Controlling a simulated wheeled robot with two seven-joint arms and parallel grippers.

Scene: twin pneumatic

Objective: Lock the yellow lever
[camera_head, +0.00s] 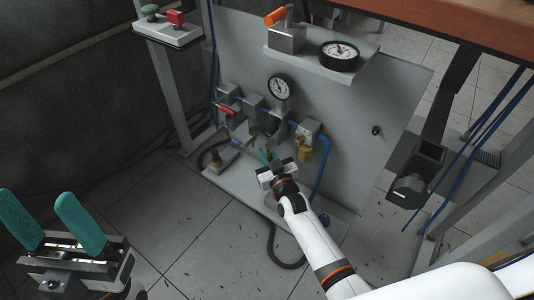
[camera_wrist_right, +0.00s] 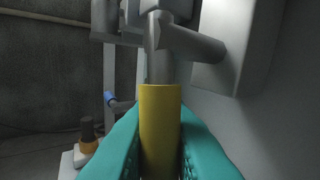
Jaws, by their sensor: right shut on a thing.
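The yellow lever (camera_wrist_right: 160,125) is a yellow sleeve on a grey metal stem. In the right wrist view it points down toward the camera, between the two teal fingers. My right gripper (camera_wrist_right: 160,150) is shut on this sleeve. In the head view my right gripper (camera_head: 268,156) is low at the grey panel, below the round gauge, and it hides the lever there. My left gripper (camera_head: 40,208) is at the lower left in the head view, with its teal fingers wide apart and nothing between them.
The grey panel (camera_head: 355,130) carries a gauge (camera_head: 280,88), a red handle (camera_head: 228,110), a brass-coloured part (camera_head: 304,149) and blue hoses close around my right gripper. A shelf with an orange lever (camera_head: 276,17) and another gauge (camera_head: 340,55) is above. The floor at left is clear.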

